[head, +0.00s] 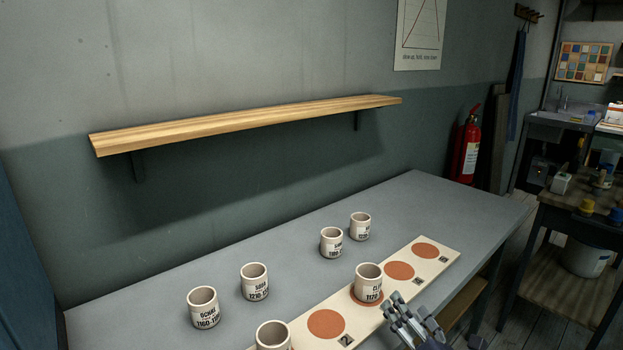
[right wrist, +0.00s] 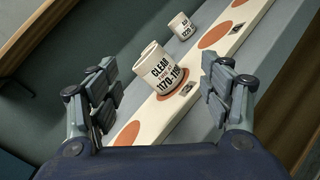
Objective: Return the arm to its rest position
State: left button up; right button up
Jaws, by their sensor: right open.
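My right gripper (head: 412,318) shows at the lower right of the head view, beside the front edge of the board. In the right wrist view its two fingers (right wrist: 168,95) are spread apart with nothing held between them. Beyond them a white cup marked CLEAR (right wrist: 160,72) stands upright on an orange disc of the pale board (right wrist: 205,70). In the head view this cup (head: 368,277) stands on the board (head: 295,327), a little up and left of the gripper. My left gripper is not in view.
Several more white cups stand on the grey table: one pair at left (head: 204,308), another pair farther back (head: 331,242). One cup (head: 273,336) sits at the bottom edge. A wooden shelf (head: 250,122) on the wall is empty.

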jog(key=s+d+f+m+g+h, duration=0.2)
jog(key=s+f+m+g+h, duration=0.15)
jog(key=s+f+m, duration=0.4)
jog(key=s+d+f+m+g+h, duration=0.1)
jog(key=s+f+m+g+h, duration=0.3)
jog(key=s+m, duration=0.65)
jog(key=s+a+f+m+g+y, duration=0.2)
jog(key=s+f+m+g, duration=0.25)
jog(key=s, duration=0.35)
jog(key=s+a+f+m+g+y, duration=0.2)
jog(key=s+a+f+m+g, duration=0.1)
jog(key=s+m, duration=0.35)
notch_tip(320, 180, down, 22)
jog(key=s+n+p, duration=0.1)
jog(key=s+p, duration=0.1)
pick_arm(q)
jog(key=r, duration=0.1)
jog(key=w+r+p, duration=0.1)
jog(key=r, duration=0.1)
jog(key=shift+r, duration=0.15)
pick_arm(e)
jog(key=s+d+f+g, duration=0.1)
jog(key=s+f, duration=0.7)
jog(key=s+d+f+g, duration=0.1)
jog(key=s+d+f, duration=0.1)
jog(key=s+f, duration=0.6)
jog(key=shift+s+d, duration=0.3)
jog(key=shift+s, duration=0.2)
jog(key=shift+f, duration=0.1)
